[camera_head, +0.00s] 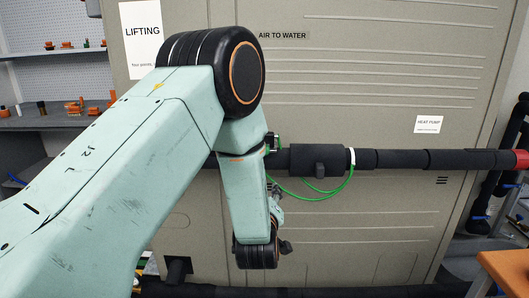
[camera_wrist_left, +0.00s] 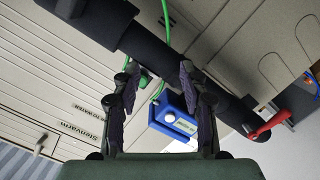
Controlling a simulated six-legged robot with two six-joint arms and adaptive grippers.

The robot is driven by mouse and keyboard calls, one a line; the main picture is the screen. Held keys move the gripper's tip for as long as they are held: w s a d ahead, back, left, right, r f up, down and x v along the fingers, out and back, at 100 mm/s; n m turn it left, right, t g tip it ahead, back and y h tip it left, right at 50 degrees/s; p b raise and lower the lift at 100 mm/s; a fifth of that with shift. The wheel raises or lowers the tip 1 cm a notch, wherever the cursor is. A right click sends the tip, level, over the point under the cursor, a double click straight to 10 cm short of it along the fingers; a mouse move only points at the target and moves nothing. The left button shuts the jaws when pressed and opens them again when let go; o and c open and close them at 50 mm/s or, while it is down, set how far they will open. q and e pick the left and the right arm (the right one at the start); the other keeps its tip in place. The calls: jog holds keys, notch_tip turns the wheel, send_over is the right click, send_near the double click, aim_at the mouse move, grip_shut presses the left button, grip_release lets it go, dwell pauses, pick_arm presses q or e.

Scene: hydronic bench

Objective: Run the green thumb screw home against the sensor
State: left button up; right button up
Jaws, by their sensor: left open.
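My left gripper (camera_wrist_left: 157,70) is open in the left wrist view, its two dark fingers spread below the black pipe (camera_wrist_left: 180,62). A small green part (camera_wrist_left: 144,78), which looks like the thumb screw, shows between the fingers, closer to the left one. I cannot tell whether a finger touches it. In the head view a small green part (camera_head: 278,143) shows at the pipe, just right of my left arm, which hides much of that spot. A green cable (camera_head: 318,197) loops below the pipe. The sensor itself is not clearly seen. My right gripper is not in view.
A blue box with a white round face (camera_wrist_left: 172,115) shows between the fingers in the wrist view. A red-handled part (camera_wrist_left: 270,126) is at right. The beige heat pump cabinet (camera_head: 400,75) stands behind the pipe. An orange surface (camera_head: 505,270) is at lower right.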

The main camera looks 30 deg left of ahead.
pick_arm(q)
notch_tip(320, 180, up, 7)
jog(key=w+a+n+y, duration=0.2)
jog(key=shift+w+a+t+p, duration=0.2)
jog(key=shift+a+t+p, duration=0.05)
jog(key=shift+t+p, duration=0.15)
jog(key=b+x, duration=0.1)
jog(key=x, duration=0.7)
jog(key=shift+d+f, duration=0.1)
jog(key=shift+f, duration=0.1)
jog(key=shift+r, duration=0.1)
grip_shut()
jog(key=n, duration=3.1)
jog(key=shift+s+n, duration=0.1)
jog(key=shift+n, duration=0.2)
grip_release()
